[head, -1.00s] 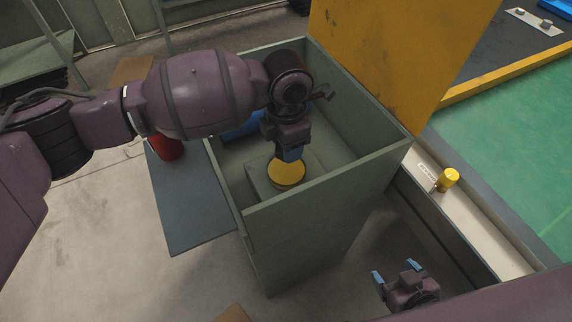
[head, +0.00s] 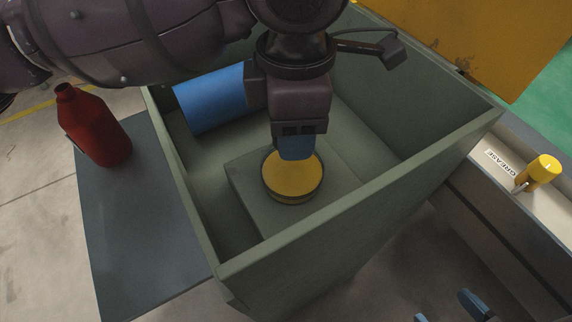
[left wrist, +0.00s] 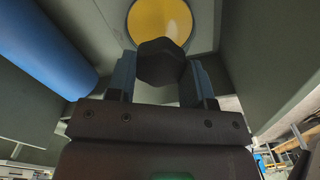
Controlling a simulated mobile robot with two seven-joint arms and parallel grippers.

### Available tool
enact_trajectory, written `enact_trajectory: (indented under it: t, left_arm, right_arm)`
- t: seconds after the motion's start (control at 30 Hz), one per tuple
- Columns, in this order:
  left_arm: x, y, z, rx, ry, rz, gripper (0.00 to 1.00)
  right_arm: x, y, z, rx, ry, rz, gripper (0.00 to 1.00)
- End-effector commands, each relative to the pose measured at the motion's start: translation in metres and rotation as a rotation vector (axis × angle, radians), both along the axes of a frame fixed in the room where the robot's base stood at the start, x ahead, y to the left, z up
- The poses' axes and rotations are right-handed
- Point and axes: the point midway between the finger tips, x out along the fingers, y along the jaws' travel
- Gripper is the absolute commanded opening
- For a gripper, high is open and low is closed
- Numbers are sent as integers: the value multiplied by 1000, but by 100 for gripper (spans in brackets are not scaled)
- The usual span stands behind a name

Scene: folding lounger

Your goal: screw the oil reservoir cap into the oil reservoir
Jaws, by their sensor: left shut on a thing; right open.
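The oil reservoir (head: 292,185) is a round yellow face inside a dark rim, set on a raised block in the green box. It also shows in the left wrist view (left wrist: 172,14). My left gripper (head: 295,150) points down just above the reservoir's far side. In the left wrist view its blue fingers are shut on a dark, faceted piece, the oil reservoir cap (left wrist: 160,62). The cap overlaps the yellow face; I cannot tell whether they touch. The fingers hide the cap in the head view. My right gripper (head: 448,311) is open and empty at the bottom edge, partly cut off.
The green box's walls (head: 360,185) surround the reservoir. A blue cylinder (head: 212,98) lies inside at the back left. A red bottle (head: 98,128) stands on the grey side shelf (head: 150,225). A yellow grease container (head: 542,171) stands on a ledge at right. The raised yellow lid (head: 500,40) is behind.

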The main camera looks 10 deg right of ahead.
Motion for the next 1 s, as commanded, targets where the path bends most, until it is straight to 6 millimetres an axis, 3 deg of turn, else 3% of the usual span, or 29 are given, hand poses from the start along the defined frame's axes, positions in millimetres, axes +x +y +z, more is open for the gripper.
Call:
enact_trajectory:
  t: [0.03,0.17,0.2,0.37,0.53,0.63,0.93,1.0]
  left_arm:
    - [0,0,-8,0,8,-8,17]
    - [0,1,-1,3,-1,-9,17]
    - [0,1,-1,3,-2,-9,53]
    - [0,1,0,3,-2,-9,77]
    - [0,0,0,2,-2,-9,77]
    - [0,0,0,2,-2,-9,65]
    - [0,0,-1,1,1,-6,65]
    - [0,1,7,4,-11,48,65]
  right_arm:
    - [-2,-1,-4,5,-5,-6,77]
    - [0,-1,1,7,-24,-6,77]
    - [0,-1,2,7,-24,-6,77]
    - [0,-1,2,7,-23,-7,77]
    - [0,-1,2,7,-23,-7,77]
    - [0,-1,2,7,-23,-7,77]
    - [0,-2,1,10,-29,-9,77]
    - [2,0,6,0,-5,1,77]
